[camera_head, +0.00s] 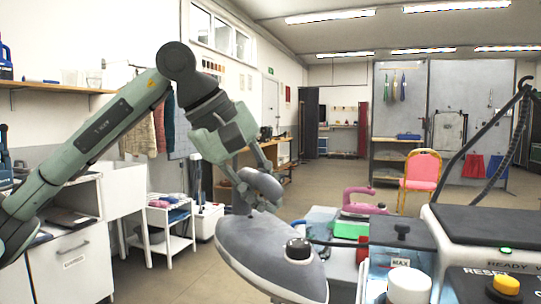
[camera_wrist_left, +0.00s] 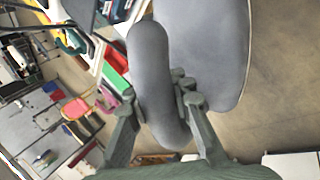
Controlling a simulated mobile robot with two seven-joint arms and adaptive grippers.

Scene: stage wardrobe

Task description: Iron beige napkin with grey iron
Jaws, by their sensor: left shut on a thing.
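My left gripper (camera_head: 253,172) is above the far end of a large grey padded ironing board (camera_head: 262,258). In the left wrist view its fingers (camera_wrist_left: 158,97) are shut around a long, rounded grey padded form (camera_wrist_left: 151,62), which also shows in the head view (camera_head: 262,187). I cannot tell whether this form is the grey iron or a small sleeve board; no soleplate or cord shows on it. The large board (camera_wrist_left: 212,45) lies beside it in the wrist view. I see no beige napkin. A pink iron (camera_head: 362,205) stands behind the board. My right gripper is out of view.
A steam station (camera_head: 490,240) with a yellow button (camera_head: 506,285) fills the right foreground. A black-capped round item (camera_head: 298,250) is at the board's right part. Green (camera_head: 350,230) and red items lie behind. A white trolley (camera_head: 168,225) stands left; a pink chair (camera_head: 421,172) stands farther back.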

